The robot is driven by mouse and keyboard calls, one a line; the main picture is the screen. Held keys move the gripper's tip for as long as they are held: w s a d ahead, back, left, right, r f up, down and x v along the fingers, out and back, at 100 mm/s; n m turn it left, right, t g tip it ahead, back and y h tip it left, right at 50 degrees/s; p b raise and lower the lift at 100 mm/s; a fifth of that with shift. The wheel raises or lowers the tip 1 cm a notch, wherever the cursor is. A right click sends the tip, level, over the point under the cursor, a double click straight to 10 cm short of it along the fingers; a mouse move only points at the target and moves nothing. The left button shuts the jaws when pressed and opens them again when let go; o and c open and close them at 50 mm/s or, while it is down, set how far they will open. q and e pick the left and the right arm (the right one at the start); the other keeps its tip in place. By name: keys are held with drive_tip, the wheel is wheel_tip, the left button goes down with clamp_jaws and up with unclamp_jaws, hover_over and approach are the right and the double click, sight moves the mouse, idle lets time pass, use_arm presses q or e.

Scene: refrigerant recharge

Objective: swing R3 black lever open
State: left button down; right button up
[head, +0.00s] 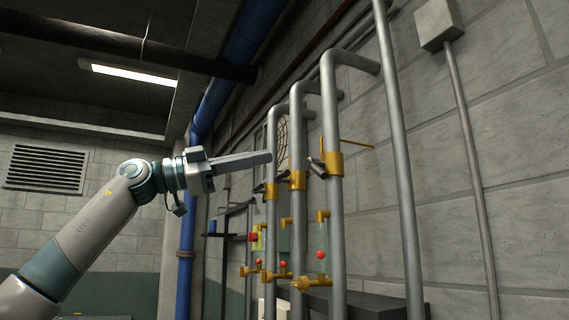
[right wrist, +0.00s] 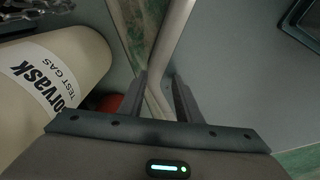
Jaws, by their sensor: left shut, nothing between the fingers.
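Several grey vertical pipes (head: 335,220) stand along the block wall in the head view, with brass valve bodies. Black levers show at the nearest valve (head: 318,167), the middle valve (head: 283,175) and the farthest valve (head: 259,188). No label is readable, so I cannot tell which is R3. My left gripper (head: 269,157) is shut and empty, pointing right, its tips visually close to the farthest pipe; the depth gap is unclear. My right gripper (right wrist: 160,82) has its fingers apart in the right wrist view. A pale pipe (right wrist: 172,40) shows beyond and between them.
A cream cylinder (right wrist: 60,75) marked "TEST GAS" lies at the left of the right wrist view. Sight glasses with red balls (head: 320,254) sit low on the pipes. A blue pipe (head: 184,230) stands behind my left arm. A dark box (head: 370,305) is below the pipes.

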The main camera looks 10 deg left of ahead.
sight(316, 169)
use_arm(q)
drive_tip(key=w+d+p, duration=0.6)
drive_tip(key=d, duration=0.3)
drive_tip(key=shift+w+d+p, duration=0.15)
drive_tip(key=shift+w+p, duration=0.2)
drive_tip(key=shift+w, duration=0.05)
drive_tip(key=shift+s+d, duration=0.1)
drive_tip(key=shift+m, duration=0.3)
